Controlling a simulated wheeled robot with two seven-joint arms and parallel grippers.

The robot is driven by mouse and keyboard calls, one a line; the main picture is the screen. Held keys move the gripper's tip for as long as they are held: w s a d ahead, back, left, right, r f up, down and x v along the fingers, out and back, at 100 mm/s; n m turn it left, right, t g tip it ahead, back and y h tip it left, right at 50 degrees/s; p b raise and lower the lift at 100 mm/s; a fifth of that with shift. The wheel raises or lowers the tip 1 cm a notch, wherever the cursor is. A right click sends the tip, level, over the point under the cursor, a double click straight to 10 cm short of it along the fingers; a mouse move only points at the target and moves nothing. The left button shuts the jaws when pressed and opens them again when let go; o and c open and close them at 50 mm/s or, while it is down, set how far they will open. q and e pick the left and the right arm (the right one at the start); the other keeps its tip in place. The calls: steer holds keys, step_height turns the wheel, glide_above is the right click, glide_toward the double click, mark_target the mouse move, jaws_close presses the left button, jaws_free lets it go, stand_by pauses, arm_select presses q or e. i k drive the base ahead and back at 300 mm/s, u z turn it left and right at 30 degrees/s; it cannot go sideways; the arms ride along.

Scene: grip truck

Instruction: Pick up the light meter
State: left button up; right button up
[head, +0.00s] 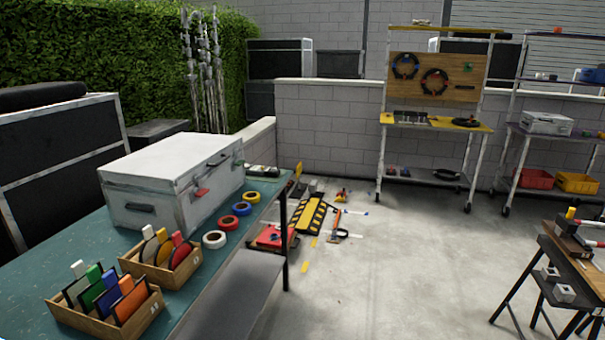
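I cannot pick out a light meter with certainty in the head view. Small dark and pale items (262,171) lie at the far end of the teal bench (75,250), behind the grey metal case (170,180), too small to name. Small items also lie on the yellow shelf of the pegboard cart (438,122), and they are too small to tell apart. Neither of my grippers shows in this view.
Tape rolls (228,222) and two wooden boxes (105,312) of coloured pieces sit on the bench. A striped ramp (310,215) and a red item (272,236) clutter the floor. A sawhorse table (575,262) and shelving (513,160) stand right. The middle floor is clear.

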mark_target(253, 169)
steer(key=z, duration=0.65)
steer(key=i, duration=3.65)
steer(key=u, duration=1.85)
steer(key=i, duration=0.85)
steer(key=u, duration=0.7)
